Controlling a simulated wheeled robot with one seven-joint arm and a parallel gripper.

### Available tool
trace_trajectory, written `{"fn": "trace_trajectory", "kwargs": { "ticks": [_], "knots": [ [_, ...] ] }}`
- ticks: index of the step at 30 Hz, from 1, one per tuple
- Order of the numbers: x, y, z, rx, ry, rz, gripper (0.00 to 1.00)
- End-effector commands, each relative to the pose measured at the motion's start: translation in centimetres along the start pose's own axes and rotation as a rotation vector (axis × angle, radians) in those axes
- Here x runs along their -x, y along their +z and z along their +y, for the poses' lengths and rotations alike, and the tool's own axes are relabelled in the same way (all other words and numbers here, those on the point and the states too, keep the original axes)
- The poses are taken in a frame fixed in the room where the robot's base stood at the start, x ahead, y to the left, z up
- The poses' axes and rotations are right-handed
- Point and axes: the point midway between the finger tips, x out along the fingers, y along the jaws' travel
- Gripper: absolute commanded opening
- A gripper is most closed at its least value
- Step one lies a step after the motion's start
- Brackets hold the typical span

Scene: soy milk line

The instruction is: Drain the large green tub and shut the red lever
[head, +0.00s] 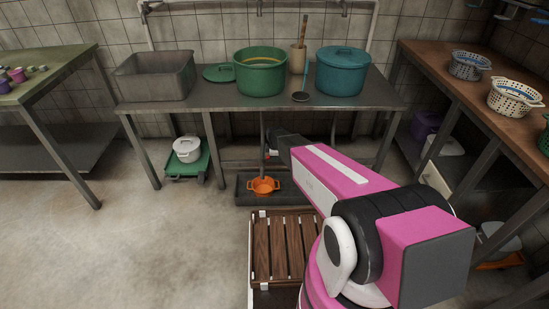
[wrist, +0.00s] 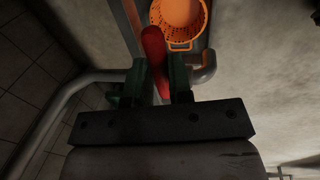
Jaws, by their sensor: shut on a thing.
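The large green tub (head: 260,82) stands open on the grey metal table, with a yellowish band showing inside. I cannot tell how much liquid it holds. The red lever (wrist: 154,48) sits between the two green fingers of my gripper (wrist: 159,78) in the wrist view, and the gripper is shut on it. In the head view my arm reaches below the table's front edge and its end is mostly hidden. An orange strainer basket (wrist: 180,14) lies just beyond the lever. It also shows in the head view (head: 263,187), over a dark floor tray (head: 243,197).
A green lid (head: 218,73), a grey bin (head: 155,78) and a lidded teal pot (head: 343,76) stand on the table. A slatted wooden platform (head: 282,248) lies in front. A white pot (head: 187,148) sits on a low green cart. The floor at left is clear.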

Motion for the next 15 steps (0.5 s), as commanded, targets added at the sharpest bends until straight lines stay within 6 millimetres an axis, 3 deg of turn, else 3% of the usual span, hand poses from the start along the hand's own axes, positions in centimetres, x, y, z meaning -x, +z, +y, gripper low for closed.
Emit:
{"fn": "trace_trajectory", "kwargs": {
  "ticks": [14, 15],
  "knots": [
    [0.03, -0.05, 0.22, 0.02, 0.003, 0.004, 0.0],
    [0.03, -0.05, 0.22, 0.02, 0.004, 0.004, 0.23]
  ]
}}
